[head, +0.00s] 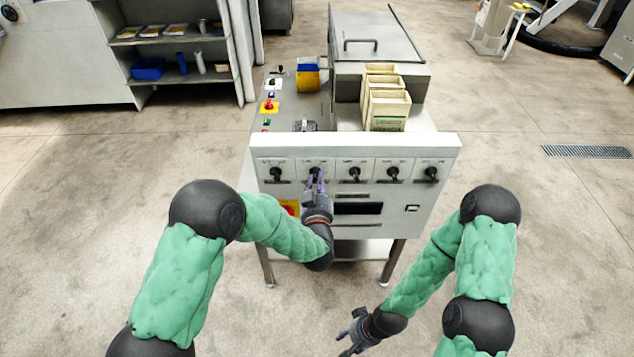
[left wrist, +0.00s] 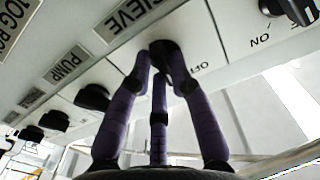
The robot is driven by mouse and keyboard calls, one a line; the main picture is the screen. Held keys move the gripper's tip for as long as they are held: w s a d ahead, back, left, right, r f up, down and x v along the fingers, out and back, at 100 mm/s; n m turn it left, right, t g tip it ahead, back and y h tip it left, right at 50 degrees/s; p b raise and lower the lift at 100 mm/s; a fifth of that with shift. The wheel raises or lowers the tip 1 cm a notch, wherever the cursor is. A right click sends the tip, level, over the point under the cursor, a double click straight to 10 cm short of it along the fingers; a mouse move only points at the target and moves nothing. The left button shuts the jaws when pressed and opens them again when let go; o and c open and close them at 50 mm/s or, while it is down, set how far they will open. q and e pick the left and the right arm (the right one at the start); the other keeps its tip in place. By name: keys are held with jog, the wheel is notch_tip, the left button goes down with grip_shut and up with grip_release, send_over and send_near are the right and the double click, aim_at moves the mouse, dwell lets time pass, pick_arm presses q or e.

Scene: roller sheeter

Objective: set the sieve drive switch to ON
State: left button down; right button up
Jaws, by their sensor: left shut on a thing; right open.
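The sieve drive switch (head: 315,170) is a black rotary knob, second from the left on the machine's pale front panel. In the left wrist view the knob (left wrist: 166,50) sits beside a label reading SIEVE. My left gripper (head: 315,183) is at this knob with its purple fingers shut on it. The fingers partly cover the knob, so I cannot tell which way it points. My right gripper (head: 353,334) is open and empty, low in front of the machine and apart from it.
The panel (head: 445,150) has more black knobs in the same row, including one beside a PUMP label (left wrist: 66,65). Cream bins (head: 388,110) stand on the machine top. A red button (head: 269,104) is on its left side. The floor around is clear.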

pick_arm(q)
jog(key=shift+m, duration=1.6)
jog(key=c, duration=1.1)
grip_release()
jog(key=s, duration=1.2)
jog(key=shift+f, duration=0.1)
